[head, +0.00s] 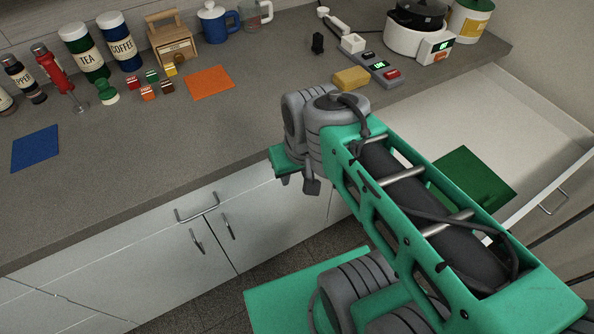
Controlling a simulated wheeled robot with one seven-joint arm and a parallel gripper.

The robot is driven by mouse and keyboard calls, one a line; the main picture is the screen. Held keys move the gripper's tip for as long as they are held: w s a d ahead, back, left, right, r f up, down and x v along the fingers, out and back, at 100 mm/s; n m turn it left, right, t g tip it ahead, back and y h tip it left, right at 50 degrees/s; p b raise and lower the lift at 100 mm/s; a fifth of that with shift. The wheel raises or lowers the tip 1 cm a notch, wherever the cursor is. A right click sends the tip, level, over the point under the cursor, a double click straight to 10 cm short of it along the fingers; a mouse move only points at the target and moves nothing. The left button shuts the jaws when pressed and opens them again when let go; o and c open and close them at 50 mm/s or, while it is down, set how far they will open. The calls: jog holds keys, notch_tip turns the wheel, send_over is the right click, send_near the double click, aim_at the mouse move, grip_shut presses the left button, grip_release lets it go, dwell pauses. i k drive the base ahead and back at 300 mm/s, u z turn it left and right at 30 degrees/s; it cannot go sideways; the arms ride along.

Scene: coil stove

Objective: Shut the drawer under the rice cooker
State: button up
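The rice cooker (405,38), white with a dark lid and a green display, stands on the counter at the back right. The drawer (525,115) below that end of the counter is pulled far out. Its pale interior shows, with a flat dark green piece (480,172) in it. The drawer's front panel with a bar handle (553,202) is at the right edge of the view. My green arm covers part of the drawer. My gripper (298,184) points down by the counter's front edge, left of the drawer, apart from the handle. Its fingers are mostly hidden by my wrist.
The grey counter (130,190) holds jars, a wooden box (172,40), blue mug (216,22), orange mat (209,83), blue mat (35,148) and yellow sponge (351,78). The cabinets (190,245) below, left of my gripper, are shut, with protruding handles. Some floor shows.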

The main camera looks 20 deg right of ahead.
aim_at(533, 146)
jog(key=u, duration=0.35)
jog(key=k, duration=1.25)
jog(key=z, duration=2.05)
jog(key=i, duration=0.75)
jog(key=u, duration=0.2)
